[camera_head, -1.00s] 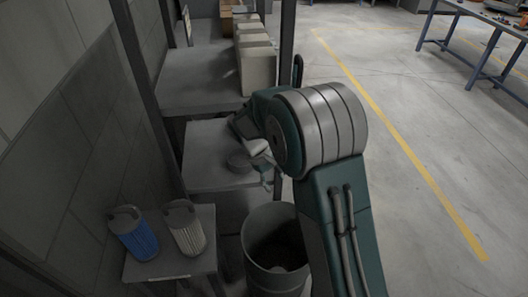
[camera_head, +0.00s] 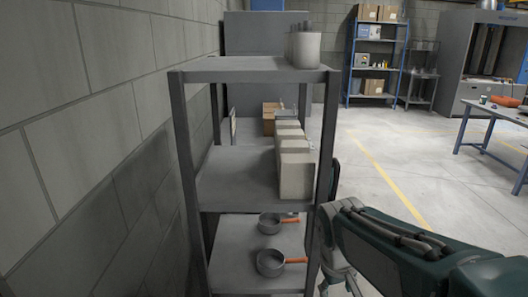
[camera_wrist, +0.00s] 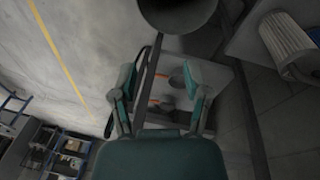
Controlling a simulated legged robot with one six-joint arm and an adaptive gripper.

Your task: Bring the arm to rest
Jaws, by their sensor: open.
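My arm (camera_head: 400,250) reaches from the lower right of the head view towards the front right post of the shelf. My gripper (camera_head: 338,280) shows only partly there, low beside that post and cut by the frame's bottom edge. In the wrist view my gripper (camera_wrist: 160,100) has its two fingers wide apart, with nothing between them in its grasp. Behind the fingers, lower down, the wrist view shows the shelf board with orange-handled pans, apart from the gripper as far as I can tell.
A grey metal shelf (camera_head: 255,76) stands close to the block wall. Pale boxes (camera_head: 296,175) line its middle board; two pans (camera_head: 270,262) sit low. A round bin (camera_wrist: 178,12) and a pale ribbed canister (camera_wrist: 288,42) show in the wrist view. Floor (camera_head: 385,150) at right is open.

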